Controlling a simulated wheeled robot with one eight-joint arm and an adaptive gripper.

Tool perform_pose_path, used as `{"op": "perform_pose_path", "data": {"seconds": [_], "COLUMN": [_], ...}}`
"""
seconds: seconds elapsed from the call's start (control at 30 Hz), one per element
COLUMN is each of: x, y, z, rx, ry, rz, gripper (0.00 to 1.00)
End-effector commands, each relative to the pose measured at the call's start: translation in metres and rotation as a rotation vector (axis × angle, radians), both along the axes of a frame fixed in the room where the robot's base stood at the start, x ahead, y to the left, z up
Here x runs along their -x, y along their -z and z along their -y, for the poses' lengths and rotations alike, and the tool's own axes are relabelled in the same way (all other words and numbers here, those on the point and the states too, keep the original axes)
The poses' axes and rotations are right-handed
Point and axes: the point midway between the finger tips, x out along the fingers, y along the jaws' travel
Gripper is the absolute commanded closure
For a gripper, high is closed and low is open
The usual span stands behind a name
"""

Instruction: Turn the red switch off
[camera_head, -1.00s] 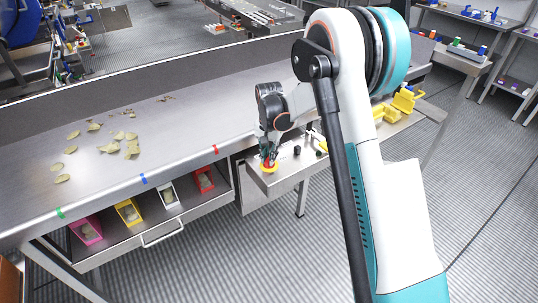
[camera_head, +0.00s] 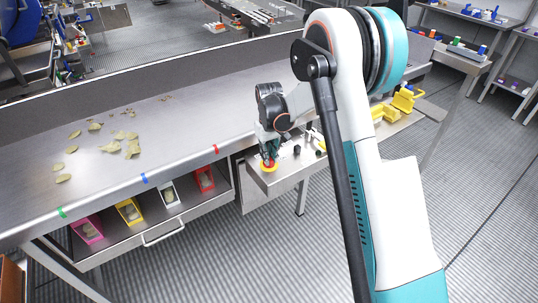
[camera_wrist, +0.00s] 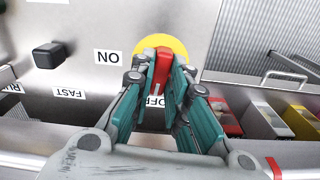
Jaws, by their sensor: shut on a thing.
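The red switch (camera_wrist: 163,66) sits on a round yellow plate (camera_wrist: 180,47) on a metal panel. In the wrist view an "ON" label (camera_wrist: 108,57) is left of it, and an "OFF" label (camera_wrist: 153,100) is partly hidden behind my fingers. My gripper (camera_wrist: 164,82) has its teal fingers on either side of the switch and is shut on it. In the head view my gripper (camera_head: 268,150) reaches down to the yellow plate (camera_head: 268,169), and little of the red switch shows.
A black knob (camera_wrist: 48,55) stands on the panel near a "FAST" label. In the head view, coloured bins (camera_head: 128,212) sit on a shelf under the long metal table (camera_head: 190,125). Chips lie scattered on the table. Yellow containers (camera_head: 403,99) stand at the right.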

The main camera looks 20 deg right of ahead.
Motion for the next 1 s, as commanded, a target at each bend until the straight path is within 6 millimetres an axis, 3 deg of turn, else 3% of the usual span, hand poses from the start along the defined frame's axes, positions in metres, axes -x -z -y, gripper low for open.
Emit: {"op": "perform_pose_path", "data": {"seconds": [0.3,0.83,0.87,0.9,1.0], "x": [-0.0001,0.0,0.0,0.0,0.0], "y": [0.0004,0.0004,0.0004,0.0004,0.0003], "z": [0.0,-0.0001,-0.0001,-0.0001,0.0], "rx": [0.0,0.0,0.0,0.0,0.0], "ry": [-0.111,-0.131,-0.131,-0.131,-0.13], "rz": [0.0,0.0,0.0,0.0,0.0], "gripper": [1.0,1.0,0.78,0.69,0.65]}}
